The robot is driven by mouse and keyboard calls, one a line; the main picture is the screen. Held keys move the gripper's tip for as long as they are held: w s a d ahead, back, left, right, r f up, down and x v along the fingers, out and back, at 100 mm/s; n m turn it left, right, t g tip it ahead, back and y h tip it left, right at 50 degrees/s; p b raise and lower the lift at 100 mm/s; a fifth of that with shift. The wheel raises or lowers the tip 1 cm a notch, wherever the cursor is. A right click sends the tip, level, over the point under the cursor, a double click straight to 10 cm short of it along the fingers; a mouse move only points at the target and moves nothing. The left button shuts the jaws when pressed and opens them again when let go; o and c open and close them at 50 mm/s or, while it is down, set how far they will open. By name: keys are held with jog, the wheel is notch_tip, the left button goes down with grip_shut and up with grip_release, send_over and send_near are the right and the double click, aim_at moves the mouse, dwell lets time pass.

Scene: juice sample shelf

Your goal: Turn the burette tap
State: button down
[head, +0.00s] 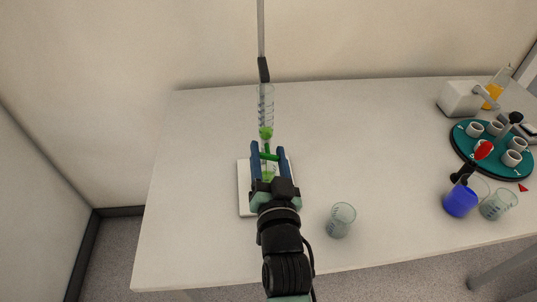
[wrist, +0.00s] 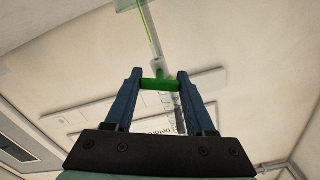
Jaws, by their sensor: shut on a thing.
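The burette (head: 265,105) is a clear graduated tube held upright by a dark clamp (head: 263,70) on a grey rod, with green liquid low in the tube. Its green tap (wrist: 160,84) is a crosswise bar; it also shows in the head view (head: 268,156). My gripper (head: 268,153) has its two blue fingers at the two ends of the tap bar, shut on it. In the wrist view my gripper (wrist: 158,82) spans the bar, one finger on each end. Below the tap, my fingers and wrist partly hide something green.
A white stand base (head: 245,200) lies under my gripper. An empty glass beaker (head: 341,220) stands right of my arm. A blue-filled beaker (head: 460,201), an empty beaker (head: 498,205) and a teal round tray (head: 463,147) with several cups stand at the right. The table's middle is clear.

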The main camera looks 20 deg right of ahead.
jog(key=shift+f+n+b, duration=0.15)
jog(key=shift+n+b, duration=0.4)
jog(key=shift+n, duration=0.65)
jog(key=shift+n+b, duration=0.3)
jog(key=shift+n, duration=0.9)
jog(key=shift+c, duration=1.2)
grip_release()
jog(key=shift+s, duration=0.1)
jog(key=b+v, duration=0.1)
jog(key=v, duration=1.1)
jog(key=shift+s+r+b, duration=0.2)
jog(key=shift+s+b, duration=0.2)
jog(key=shift+a, duration=0.15)
